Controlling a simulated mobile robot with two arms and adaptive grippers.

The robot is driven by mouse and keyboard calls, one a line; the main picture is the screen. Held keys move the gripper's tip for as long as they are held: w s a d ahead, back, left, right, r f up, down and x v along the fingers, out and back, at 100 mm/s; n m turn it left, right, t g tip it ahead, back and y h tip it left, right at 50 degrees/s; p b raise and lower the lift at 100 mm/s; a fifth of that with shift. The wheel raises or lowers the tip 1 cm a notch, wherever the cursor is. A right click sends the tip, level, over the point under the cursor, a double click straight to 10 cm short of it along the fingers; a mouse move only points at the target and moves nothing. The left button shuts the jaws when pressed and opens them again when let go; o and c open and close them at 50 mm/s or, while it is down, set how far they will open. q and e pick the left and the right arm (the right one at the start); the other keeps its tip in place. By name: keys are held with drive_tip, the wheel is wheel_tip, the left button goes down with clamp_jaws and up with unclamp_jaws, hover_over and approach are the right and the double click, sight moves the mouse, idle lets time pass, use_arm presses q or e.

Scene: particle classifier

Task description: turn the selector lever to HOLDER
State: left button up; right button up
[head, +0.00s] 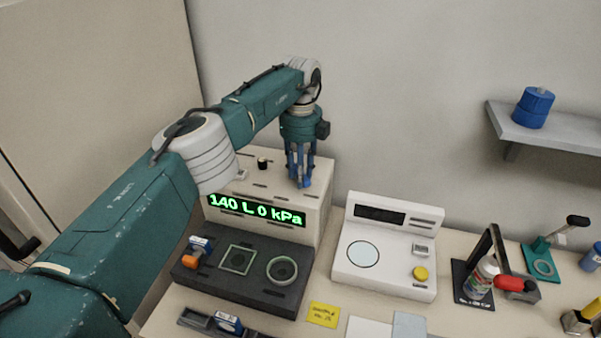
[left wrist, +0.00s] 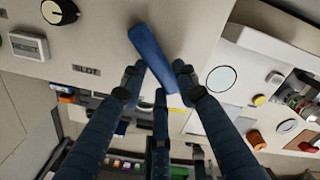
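The selector lever (left wrist: 152,52) is a blue bar on the pale top of the machine (head: 315,200). In the left wrist view it lies slantwise, with one end between my fingers. A SLOT label (left wrist: 87,70) is beside it; no HOLDER label is readable. My left gripper (head: 300,182) points down at the machine top in the head view, where its fingers hide the lever. In the left wrist view the fingers of my left gripper (left wrist: 160,78) are spread around the lever, with a gap on the right side. Contact cannot be judged. My right gripper is out of view.
The machine's green display (head: 256,209) reads 140 L 0 kPa. A black knob (left wrist: 58,11) stands on the machine top. A dark tray (head: 242,285) lies in front. A white scale-like device (head: 388,245) stands to the right. A wall shelf (head: 550,128) is at far right.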

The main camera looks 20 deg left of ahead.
use_arm(q)
drive_tip(key=o, duration=0.3)
drive_tip(key=shift+w+r, duration=0.1)
drive_tip(key=shift+r, duration=0.05)
wheel_tip(320, 180, up, 7)
drive_tip(key=shift+r, duration=0.2)
idle(0.5)
